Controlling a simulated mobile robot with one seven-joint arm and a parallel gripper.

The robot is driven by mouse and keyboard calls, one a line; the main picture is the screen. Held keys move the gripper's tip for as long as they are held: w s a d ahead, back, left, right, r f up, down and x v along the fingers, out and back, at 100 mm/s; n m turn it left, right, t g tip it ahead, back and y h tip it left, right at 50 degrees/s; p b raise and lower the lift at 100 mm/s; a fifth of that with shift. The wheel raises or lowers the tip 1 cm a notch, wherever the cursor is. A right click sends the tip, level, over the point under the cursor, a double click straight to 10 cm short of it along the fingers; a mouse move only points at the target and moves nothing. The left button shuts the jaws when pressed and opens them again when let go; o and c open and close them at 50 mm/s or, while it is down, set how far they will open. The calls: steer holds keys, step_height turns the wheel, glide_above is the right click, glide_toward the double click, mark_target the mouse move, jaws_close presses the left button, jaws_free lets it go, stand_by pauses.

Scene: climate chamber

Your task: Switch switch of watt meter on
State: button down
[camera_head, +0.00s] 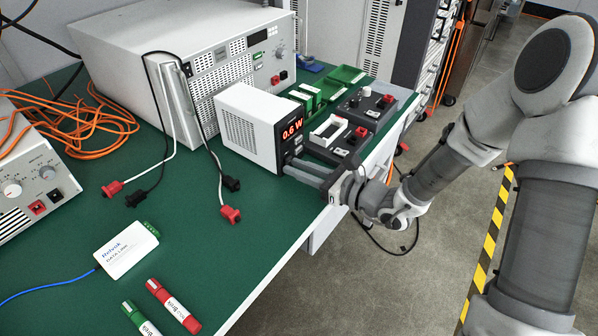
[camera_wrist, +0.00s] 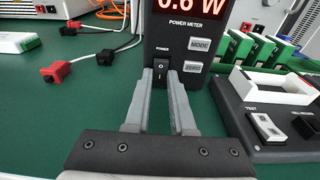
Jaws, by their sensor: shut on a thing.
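The watt meter (camera_head: 248,127) is a white box with a dark front panel, standing on the green bench. Its lit red display (camera_wrist: 200,8) reads 0.6 W and its panel says POWER METER. The black power switch (camera_wrist: 160,73), marked O above and I below, sits low on the left of the panel. My gripper (camera_wrist: 160,80) reaches level to the panel, with one finger on each side of the switch, shut on it. In the head view my gripper (camera_head: 288,166) meets the lower front of the meter. The switch itself is hidden there.
MODE (camera_wrist: 199,45) and ZERO (camera_wrist: 193,67) buttons sit just right of the switch. A dark test fixture (camera_head: 325,140) with a white frame stands close to the right of my fingers. Red and black leads (camera_head: 230,213) lie left of the meter.

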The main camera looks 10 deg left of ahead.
steer(key=c, duration=1)
jaws_free()
steer(key=shift+c, duration=0.2)
steer(key=p+v, duration=0.4)
steer(key=v, duration=1.3)
steer(key=shift+d, duration=0.25)
steer(key=shift+f, duration=0.1)
